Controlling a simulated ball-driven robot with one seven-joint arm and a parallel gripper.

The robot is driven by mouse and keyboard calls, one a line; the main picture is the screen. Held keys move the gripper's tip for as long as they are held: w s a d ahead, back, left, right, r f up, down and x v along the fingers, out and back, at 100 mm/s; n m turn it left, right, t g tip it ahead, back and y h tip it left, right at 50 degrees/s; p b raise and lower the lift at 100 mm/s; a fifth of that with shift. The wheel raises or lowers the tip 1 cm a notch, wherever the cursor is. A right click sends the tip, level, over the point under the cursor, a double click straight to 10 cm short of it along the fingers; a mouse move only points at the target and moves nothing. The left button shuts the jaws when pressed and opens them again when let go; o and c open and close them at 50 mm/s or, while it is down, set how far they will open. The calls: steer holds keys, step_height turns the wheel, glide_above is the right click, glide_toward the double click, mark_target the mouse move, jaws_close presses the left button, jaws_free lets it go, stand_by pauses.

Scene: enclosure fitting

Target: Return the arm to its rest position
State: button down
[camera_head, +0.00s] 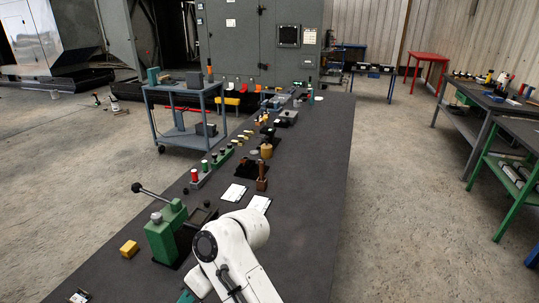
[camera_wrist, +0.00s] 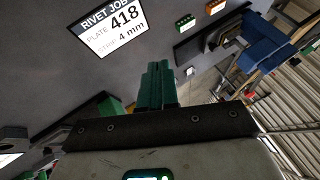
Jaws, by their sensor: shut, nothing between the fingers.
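My white arm (camera_head: 235,255) is bent over the near end of the long dark bench (camera_head: 315,215) in the head view. My gripper (camera_wrist: 157,72) shows in the wrist view as two green fingers pressed together, with nothing between them. The fingers extend from a dark bar across the lower part of that view.
A green lever press (camera_head: 165,238) stands close left of my arm, its lever (camera_head: 150,197) sticking up. A yellow block (camera_head: 129,249) and white cards (camera_head: 233,193) lie nearby. A brown upright piece (camera_head: 262,182) stands farther along. The bench's right side is clear.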

steer(key=d+f+m+t, duration=0.1)
steer(key=d+f, duration=0.1)
steer(key=d, duration=0.3)
steer(key=s+d+f+m+t, duration=0.1)
steer(key=d+f+m, duration=0.1)
steer(key=d, duration=0.4)
steer(key=s+d+f+m+t+h, duration=0.1)
steer(key=d+f+m, duration=0.1)
steer(key=d+f, duration=0.2)
steer(key=shift+d+t, duration=0.4)
steer(key=shift+d, duration=0.6)
steer(key=s+d+m+t+h, duration=0.1)
steer(key=s+d+m+h, duration=0.1)
steer(key=s+d, duration=0.45)
steer(key=s+d+m+t+h, duration=0.1)
steer(key=s+d+m+h, duration=0.15)
steer(key=d, duration=0.75)
steer(key=s+d+m+t+h, duration=0.1)
steer(key=s+d+m+h, duration=0.15)
steer(key=s+d, duration=0.5)
steer(key=s+d+f+m+g, duration=0.1)
steer(key=s+d+f+g, duration=0.2)
steer(key=s+f, duration=0.3)
steer(key=s, duration=0.3)
steer(key=shift+f+g+y, duration=0.3)
steer(key=shift+g, duration=0.1)
